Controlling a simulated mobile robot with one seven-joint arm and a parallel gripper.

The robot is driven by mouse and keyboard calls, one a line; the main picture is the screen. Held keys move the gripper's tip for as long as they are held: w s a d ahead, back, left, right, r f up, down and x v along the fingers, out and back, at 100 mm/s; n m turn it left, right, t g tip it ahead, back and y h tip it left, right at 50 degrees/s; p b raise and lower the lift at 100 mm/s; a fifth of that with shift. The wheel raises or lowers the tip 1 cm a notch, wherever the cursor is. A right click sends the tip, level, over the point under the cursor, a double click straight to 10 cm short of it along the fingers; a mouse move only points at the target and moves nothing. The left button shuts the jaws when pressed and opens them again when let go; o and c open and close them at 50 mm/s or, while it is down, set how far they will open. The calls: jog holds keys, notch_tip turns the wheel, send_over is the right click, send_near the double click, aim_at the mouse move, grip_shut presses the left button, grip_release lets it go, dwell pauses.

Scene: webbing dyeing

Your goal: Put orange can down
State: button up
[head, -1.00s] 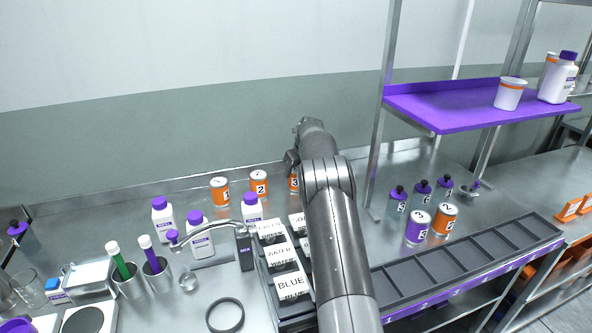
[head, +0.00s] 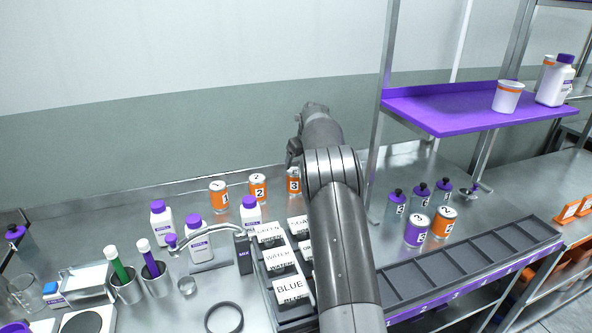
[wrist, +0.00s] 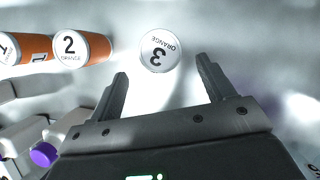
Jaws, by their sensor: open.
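The orange can marked 3 (head: 293,182) stands upright at the back of the steel counter, in line with the orange can marked 2 (head: 258,187) and the one marked 1 (head: 219,195). In the wrist view its white lid (wrist: 160,51) shows from above, between and just ahead of the fingertips. My gripper (wrist: 163,68) is open, with a finger on each side and clear gaps to the can. In the head view my gripper (head: 296,155) is just above the can, mostly hidden by my own arm. The neighbouring can 2 (wrist: 82,47) lies left of my left finger.
White bottles with purple caps (head: 199,240) and a curved tap stand in front of the cans. Labelled bins (head: 278,258) are nearer. A shelf post (head: 379,150) rises right of my arm. A purple can and another orange can (head: 443,222) stand further right.

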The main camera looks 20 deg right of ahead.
jog(key=s+a+r+n, duration=0.2)
jog(key=s+r+n, duration=0.1)
jog(key=s+r, duration=0.35)
jog(key=s+a+r+n, duration=0.3)
jog(key=s+r+n, duration=0.15)
jog(key=r, duration=0.25)
jog(key=s+a+r+n, duration=0.3)
jog(key=s+n, duration=0.1)
jog(key=s, duration=0.4)
jog(key=s+a+r+n, duration=0.3)
jog(key=s+n, duration=0.1)
jog(key=s, duration=0.4)
jog(key=s+a+f+n, duration=0.2)
jog(key=s+n, duration=0.3)
jog(key=s, duration=0.4)
jog(key=s+a+f+n+t, duration=0.1)
jog(key=s+f+n, duration=0.3)
jog(key=s, duration=0.5)
jog(key=s+a+f+n+h, duration=0.1)
jog(key=s+a+f+n, duration=0.2)
jog(key=s+n, duration=0.5)
jog(key=shift+s+a, duration=0.3)
jog(key=shift+s, duration=0.65)
jog(key=shift+o, duration=0.2)
